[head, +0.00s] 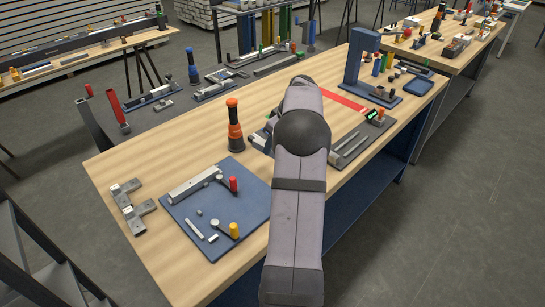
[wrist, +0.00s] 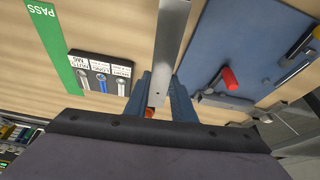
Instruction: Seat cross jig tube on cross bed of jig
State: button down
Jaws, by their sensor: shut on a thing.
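In the wrist view my gripper (wrist: 161,88) is shut on a grey square tube (wrist: 172,38), which runs from between the blue fingers to the picture's top edge. A small hole shows near its close end. The blue jig plate (wrist: 215,45) lies to the right of the held tube, with a red-handled clamp (wrist: 229,77). In the head view the jig plate (head: 180,215) is at the front left of the bench, bearing a long grey tube (head: 195,184), a red-handled clamp (head: 233,184) and a yellow-handled clamp (head: 234,231). My arm mostly hides the gripper and held tube there.
An orange and black upright tool (head: 235,128) stands behind the jig plate. Grey brackets (head: 133,207) lie to its left. Right of my arm are a tray with grey bars (head: 350,148) and a blue stand (head: 358,60). A green PASS strip (wrist: 50,40) shows at left in the wrist view.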

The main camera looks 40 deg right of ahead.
jog(key=shift+r, duration=0.45)
jog(key=shift+w+a+r, duration=0.2)
jog(key=shift+w+a, duration=0.1)
jog(key=w+a+r+n+y+p, duration=0.1)
jog(key=w+a+r+n+p, duration=0.25)
jog(key=a, duration=0.65)
jog(key=w+a+r+n+y+p, duration=0.1)
jog(key=w+a+r+p, duration=0.2)
jog(key=w+a+r, duration=0.5)
jog(key=s+a+f+n+g+p, duration=0.1)
jog(key=s+a+f+p, duration=0.15)
jog(key=a, duration=0.55)
jog(key=s+a+f+n+p, duration=0.1)
jog(key=s+a+f, duration=0.3)
jog(key=a, duration=0.3)
jog(key=s+f+m, duration=0.3)
jog(key=s+f, duration=0.2)
jog(key=f, duration=0.1)
jog(key=w+d+m+h, duration=0.1)
jog(key=m, duration=0.1)
jog(key=w+d+f+m+t+h, duration=0.1)
jog(key=w+m, duration=0.1)
jog(key=shift+d+m, duration=0.35)
jog(key=shift+d, duration=0.05)
jog(key=shift+f, duration=0.1)
